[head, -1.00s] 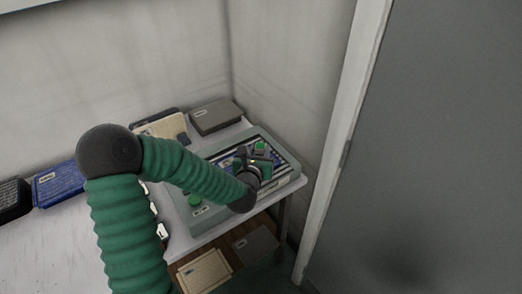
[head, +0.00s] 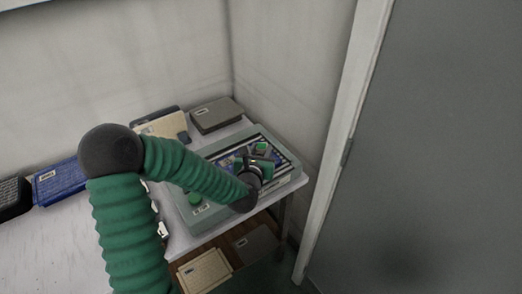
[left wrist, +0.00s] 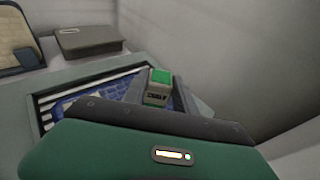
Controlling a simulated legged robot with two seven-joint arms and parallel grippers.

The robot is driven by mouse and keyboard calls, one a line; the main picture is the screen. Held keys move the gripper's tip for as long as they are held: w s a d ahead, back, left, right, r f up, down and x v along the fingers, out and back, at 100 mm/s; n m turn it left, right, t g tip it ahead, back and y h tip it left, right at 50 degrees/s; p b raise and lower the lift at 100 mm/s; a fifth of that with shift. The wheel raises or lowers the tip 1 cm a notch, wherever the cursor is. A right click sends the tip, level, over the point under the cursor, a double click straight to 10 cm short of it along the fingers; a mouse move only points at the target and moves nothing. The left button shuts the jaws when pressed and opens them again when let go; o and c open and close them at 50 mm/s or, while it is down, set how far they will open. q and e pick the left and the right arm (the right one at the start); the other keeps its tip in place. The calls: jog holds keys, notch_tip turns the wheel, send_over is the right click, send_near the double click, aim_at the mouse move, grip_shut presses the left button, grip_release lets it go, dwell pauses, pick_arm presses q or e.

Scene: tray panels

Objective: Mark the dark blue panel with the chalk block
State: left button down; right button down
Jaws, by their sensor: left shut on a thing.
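The dark blue panel (head: 228,163) lies in a grey-green tray (head: 289,184) with black and white stripes along its edges, at the right end of the table. The panel also shows in the left wrist view (left wrist: 117,90), partly hidden by my gripper. My left gripper (head: 262,157) is over the right part of the tray. It is shut on the chalk block (left wrist: 158,86), a small block with a green top and pale sides with dark marks. I cannot tell whether the block touches the panel. My right gripper is not in view.
A grey box (head: 216,115) and a cream panel (head: 165,128) lie behind the tray. A blue basket-like item (head: 60,183) is at the left. Walls stand close behind and right. A lower shelf holds a cream item (head: 204,271).

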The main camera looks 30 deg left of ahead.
pick_arm(q)
notch_tip(320, 180, up, 7)
jog(key=p, duration=0.7)
dwell(0.3)
jog(key=shift+f, duration=0.1)
